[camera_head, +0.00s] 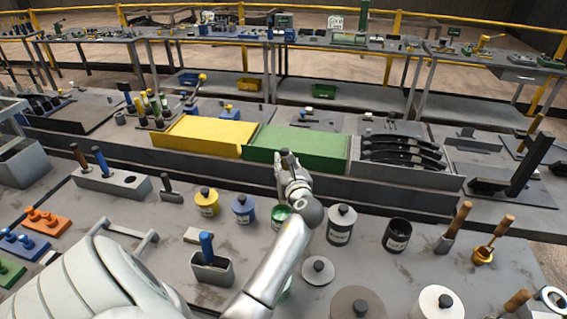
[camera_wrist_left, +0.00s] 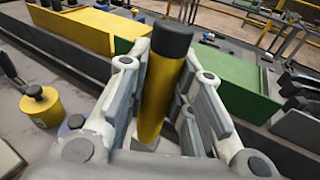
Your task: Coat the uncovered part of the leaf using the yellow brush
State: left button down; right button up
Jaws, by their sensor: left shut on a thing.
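My left gripper (camera_head: 292,186) is shut on the yellow brush (camera_wrist_left: 160,85). In the left wrist view its yellow handle with a black end stands between the two fingers (camera_wrist_left: 165,105). The bristles are hidden. The gripper is above the bench, in front of the green panel. Several dark curved leaves (camera_head: 402,153) lie stacked in a grey rack to the right of the gripper. I cannot tell which leaf has an uncovered part. My right gripper is not in view.
A yellow panel (camera_head: 205,135) and a green panel (camera_head: 295,150) stand behind the gripper. Lidded tins, including a yellow one (camera_head: 207,204) and a blue one (camera_head: 243,209), stand near it. An open black tin (camera_head: 397,235) and wooden-handled brushes (camera_head: 460,220) are to the right.

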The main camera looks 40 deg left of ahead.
pick_arm(q)
jog(key=shift+w+a+f+b, duration=0.1)
jog(key=shift+a+f+b, duration=0.1)
jog(key=shift+f+b, duration=0.3)
jog(key=shift+w+a+f+b, duration=0.1)
jog(key=shift+a+f+b, duration=0.15)
jog(key=shift+f, duration=0.45)
jog(key=shift+s+d+f+b, duration=0.15)
jog(key=shift+f+b, duration=0.65)
jog(key=shift+b, duration=0.3)
notch_tip(320, 180, down, 5)
jog(key=shift+r+b, duration=0.2)
jog(key=shift+b, duration=1)
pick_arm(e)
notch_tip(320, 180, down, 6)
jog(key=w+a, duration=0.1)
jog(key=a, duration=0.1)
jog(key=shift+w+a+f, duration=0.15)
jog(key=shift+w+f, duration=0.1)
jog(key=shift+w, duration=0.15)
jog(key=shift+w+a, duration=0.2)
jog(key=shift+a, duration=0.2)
pick_arm(q)
jog(key=shift+r, duration=0.15)
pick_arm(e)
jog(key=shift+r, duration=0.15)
